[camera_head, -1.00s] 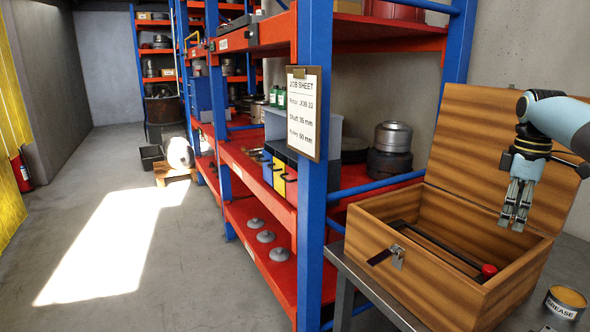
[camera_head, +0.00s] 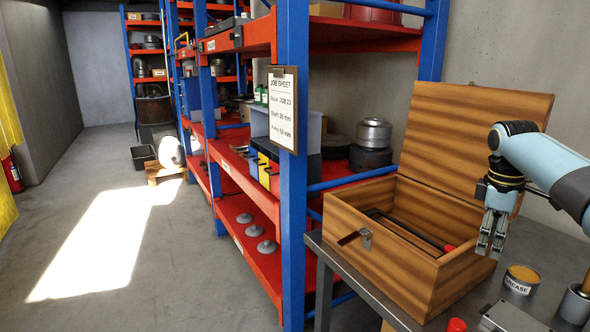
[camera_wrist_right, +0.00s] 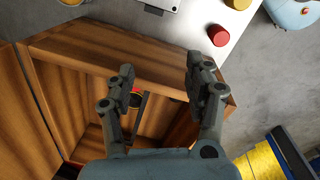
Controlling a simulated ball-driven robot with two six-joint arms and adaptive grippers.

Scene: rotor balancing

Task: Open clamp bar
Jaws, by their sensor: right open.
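My right gripper (camera_head: 491,252) hangs fingers-down at the right end of the open wooden box (camera_head: 385,268). In the right wrist view, its two fingers (camera_wrist_right: 160,66) are spread apart with nothing between them, above the box's wooden wall (camera_wrist_right: 165,72). A dark bar (camera_head: 405,231) with a red end (camera_head: 449,247) lies inside the box, partly hidden by the front wall. The red end also shows between the fingers in the wrist view (camera_wrist_right: 136,92). My left gripper is not in view.
The box stands on a grey bench (camera_head: 325,247) with its lid (camera_head: 470,135) raised. A grease tin (camera_head: 521,279), a red knob (camera_head: 456,325) and a grey metal unit (camera_head: 515,317) are near the lower right. A blue rack post (camera_head: 292,190) stands left of the bench.

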